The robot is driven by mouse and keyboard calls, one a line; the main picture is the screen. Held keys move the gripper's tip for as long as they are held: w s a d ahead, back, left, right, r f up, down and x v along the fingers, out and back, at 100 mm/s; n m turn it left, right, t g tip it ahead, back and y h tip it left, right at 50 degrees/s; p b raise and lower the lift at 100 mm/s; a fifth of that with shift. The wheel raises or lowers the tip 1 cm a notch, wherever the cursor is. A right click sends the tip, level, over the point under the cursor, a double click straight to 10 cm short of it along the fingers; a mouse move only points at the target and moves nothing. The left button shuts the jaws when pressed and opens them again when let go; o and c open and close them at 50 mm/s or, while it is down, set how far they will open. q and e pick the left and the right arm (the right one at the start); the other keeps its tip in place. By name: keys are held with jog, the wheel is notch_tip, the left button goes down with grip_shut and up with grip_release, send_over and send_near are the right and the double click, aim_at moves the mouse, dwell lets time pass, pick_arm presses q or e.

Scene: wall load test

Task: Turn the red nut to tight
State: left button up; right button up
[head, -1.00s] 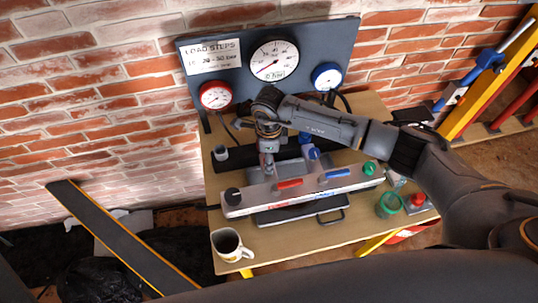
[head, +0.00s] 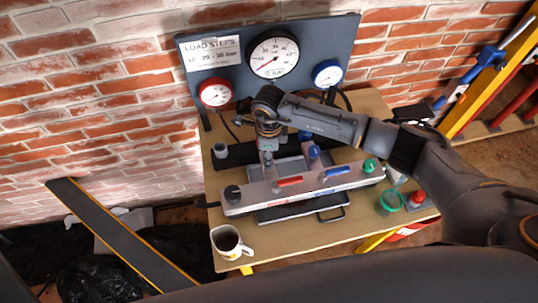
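My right gripper (head: 268,158) points down at the back edge of the grey metal beam, left of the blue nut (head: 314,153). Its fingers are small and partly hidden by the wrist, so I cannot tell whether they are open or shut. I cannot make out the red nut; the gripper covers the spot left of the blue nut. A red lever (head: 290,181) and a blue lever (head: 337,171) lie on the front of the beam (head: 258,198). The red-rimmed gauge (head: 215,93) hangs on the board. My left gripper is not in view.
A mug (head: 228,243) stands at the table's front left corner. A green ring-shaped cup (head: 389,202) and a red knob (head: 417,198) are at the right. The dark gauge board (head: 230,75) stands behind, with a large central dial (head: 274,55).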

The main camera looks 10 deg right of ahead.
jog(key=m+b, duration=0.2)
jog(key=m, duration=0.2)
jog(key=shift+f+m+b, duration=0.15)
jog(key=shift+m+b, duration=0.15)
jog(key=shift+b, duration=0.1)
jog(key=shift+m+b, duration=1.05)
jog(key=shift+m, duration=1.25)
jog(key=o, duration=1.2)
jog(key=shift+c, duration=0.2)
jog(key=shift+r, duration=0.2)
notch_tip(320, 180, up, 12)
jog(key=shift+a+f, duration=0.1)
